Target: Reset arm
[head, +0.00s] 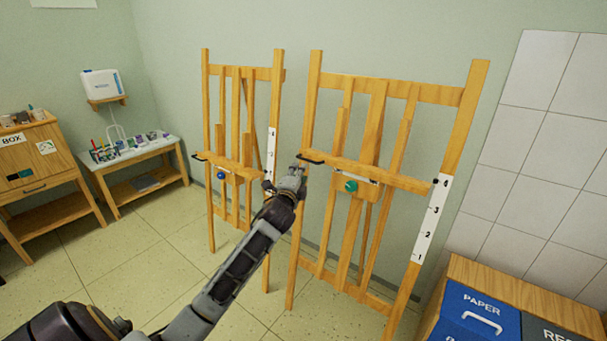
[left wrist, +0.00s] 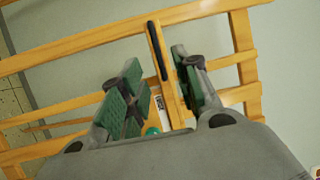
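My left gripper (head: 291,180) is raised in front of the right wooden easel (head: 340,171), close to the left end of its ledge. A black handle (head: 311,161) sticks out at that end of the ledge. In the left wrist view, the green-padded fingers of my left gripper (left wrist: 155,62) are spread apart. The black handle (left wrist: 157,50) shows in line with the gap between them; I cannot tell whether it touches a finger. My right gripper is not in view.
A second easel (head: 222,152) with a blue knob stands to the left. A green knob (head: 351,186) is on the right easel. A small table (head: 140,158) with art supplies and a wooden cabinet are far left. A blue paper bin (head: 473,316) is at lower right. The middle floor is clear.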

